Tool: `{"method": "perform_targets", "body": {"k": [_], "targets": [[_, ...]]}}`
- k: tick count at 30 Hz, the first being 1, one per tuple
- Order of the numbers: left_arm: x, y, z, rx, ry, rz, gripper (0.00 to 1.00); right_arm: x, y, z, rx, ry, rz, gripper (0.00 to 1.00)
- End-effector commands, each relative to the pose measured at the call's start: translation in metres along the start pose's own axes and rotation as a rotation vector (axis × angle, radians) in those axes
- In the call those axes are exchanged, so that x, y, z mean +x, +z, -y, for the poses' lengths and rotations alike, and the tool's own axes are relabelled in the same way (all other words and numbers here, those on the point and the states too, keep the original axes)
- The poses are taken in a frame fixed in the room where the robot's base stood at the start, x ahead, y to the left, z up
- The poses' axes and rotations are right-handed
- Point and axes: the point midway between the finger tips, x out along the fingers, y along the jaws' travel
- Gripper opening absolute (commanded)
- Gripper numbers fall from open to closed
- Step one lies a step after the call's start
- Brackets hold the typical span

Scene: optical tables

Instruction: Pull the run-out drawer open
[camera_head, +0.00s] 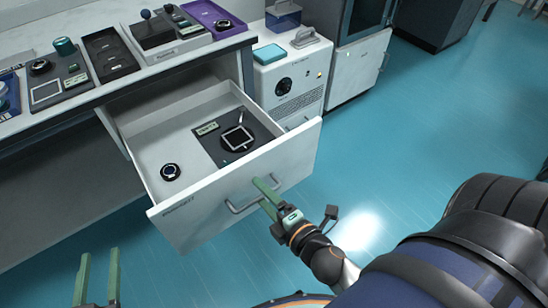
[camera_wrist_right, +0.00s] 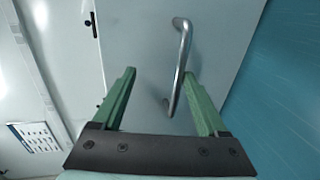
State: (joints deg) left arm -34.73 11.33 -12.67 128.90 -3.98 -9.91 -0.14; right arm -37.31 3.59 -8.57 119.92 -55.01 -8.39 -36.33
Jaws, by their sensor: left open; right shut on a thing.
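The white drawer (camera_head: 182,215) stands pulled well out from under the bench, its inside in view from above. Its metal bar handle (camera_head: 238,208) is on the front panel. My right gripper (camera_head: 268,188) is at the right part of the handle, shut on it. In the right wrist view the handle (camera_wrist_right: 179,62) runs between the green fingers of the gripper (camera_wrist_right: 159,74), close against the right one. My left gripper (camera_head: 98,254) is open and empty at the lower left, apart from the drawer.
A round dial (camera_head: 170,171) and a dark panel with a square device (camera_head: 238,138) lie inside the drawer. The bench top (camera_head: 60,112) holds several trays. A white cabinet unit (camera_head: 290,78) stands right beside the drawer. The blue floor (camera_head: 410,130) to the right is clear.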

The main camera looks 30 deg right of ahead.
Motion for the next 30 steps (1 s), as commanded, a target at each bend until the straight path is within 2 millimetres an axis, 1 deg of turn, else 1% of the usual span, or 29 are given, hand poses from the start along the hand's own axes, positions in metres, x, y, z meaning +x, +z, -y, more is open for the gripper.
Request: {"method": "perform_targets", "body": {"k": [1,15,19,26,30], "targets": [[0.000,0.000,0.000,0.000,0.000,0.000,0.50,-0.004,-0.001,-0.010,0.000,0.022,-0.005,0.44],[0.001,0.009,-0.001,0.000,0.000,0.000,0.50,-0.036,-0.001,-0.005,0.002,0.013,-0.003,0.44],[0.001,0.009,-0.001,0.000,0.000,0.000,0.50,-0.040,0.000,-0.006,0.001,0.013,-0.002,0.44],[0.001,0.009,-0.001,0.000,0.000,0.000,0.50,-0.040,0.000,-0.006,0.001,0.012,-0.002,0.44],[0.001,0.005,-0.001,0.000,0.000,0.000,0.50,-0.041,0.000,-0.007,0.002,0.011,-0.002,0.44]]}}
